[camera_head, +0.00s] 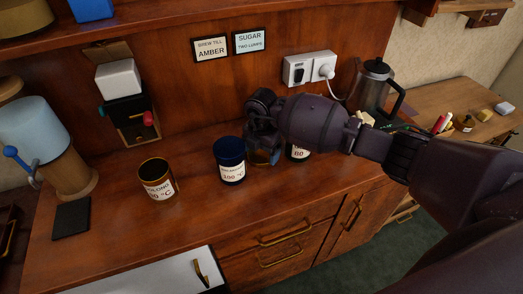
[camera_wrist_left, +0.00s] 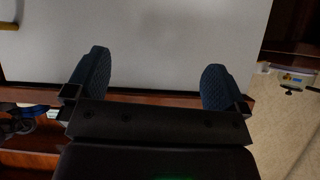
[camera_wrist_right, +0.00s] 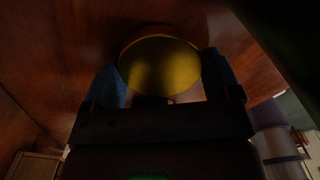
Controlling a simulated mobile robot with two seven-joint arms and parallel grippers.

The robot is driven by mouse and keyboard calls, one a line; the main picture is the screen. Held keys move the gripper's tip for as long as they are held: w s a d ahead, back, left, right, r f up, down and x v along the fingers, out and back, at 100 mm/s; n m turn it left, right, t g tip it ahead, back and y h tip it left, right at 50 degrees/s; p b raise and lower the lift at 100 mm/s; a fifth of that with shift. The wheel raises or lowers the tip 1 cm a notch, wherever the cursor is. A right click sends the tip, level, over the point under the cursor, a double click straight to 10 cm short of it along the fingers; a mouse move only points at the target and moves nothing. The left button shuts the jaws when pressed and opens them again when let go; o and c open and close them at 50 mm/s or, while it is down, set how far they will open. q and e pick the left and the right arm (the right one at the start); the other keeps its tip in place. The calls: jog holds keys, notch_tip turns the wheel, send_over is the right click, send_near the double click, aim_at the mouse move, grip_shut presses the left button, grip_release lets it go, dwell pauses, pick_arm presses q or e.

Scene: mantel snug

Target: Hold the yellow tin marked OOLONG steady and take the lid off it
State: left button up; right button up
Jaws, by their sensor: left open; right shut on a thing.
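The tin marked OOLONG (camera_head: 157,183) stands upright on the wooden counter at the left in the head view. Its body looks dark, with a yellowish rim around a dark top that looks open. My right gripper (camera_head: 262,153) is to its right, beyond a blue tin, and is shut on a round yellow thing that looks like a lid. This yellow lid (camera_wrist_right: 160,65) shows between the blue fingers in the right wrist view. I cannot tell whether it touches the counter. My left gripper (camera_wrist_left: 158,85) is open and empty before a pale panel; the head view does not show it.
A blue tin (camera_head: 229,163) stands between the OOLONG tin and my right gripper. Another labelled tin (camera_head: 298,153) is partly hidden behind my right arm. A dark square mat (camera_head: 71,218) lies left. A glass press (camera_head: 374,88) stands at the back right. The front-left counter is clear.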

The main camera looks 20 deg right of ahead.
aim_at(262, 154)
jog(key=shift+f, duration=0.2)
jog(key=o, duration=0.8)
jog(key=shift+o, duration=0.2)
notch_tip(262, 154, up, 12)
jog(key=shift+r+p, duration=0.2)
jog(key=shift+p, duration=0.1)
jog(key=shift+s, duration=0.1)
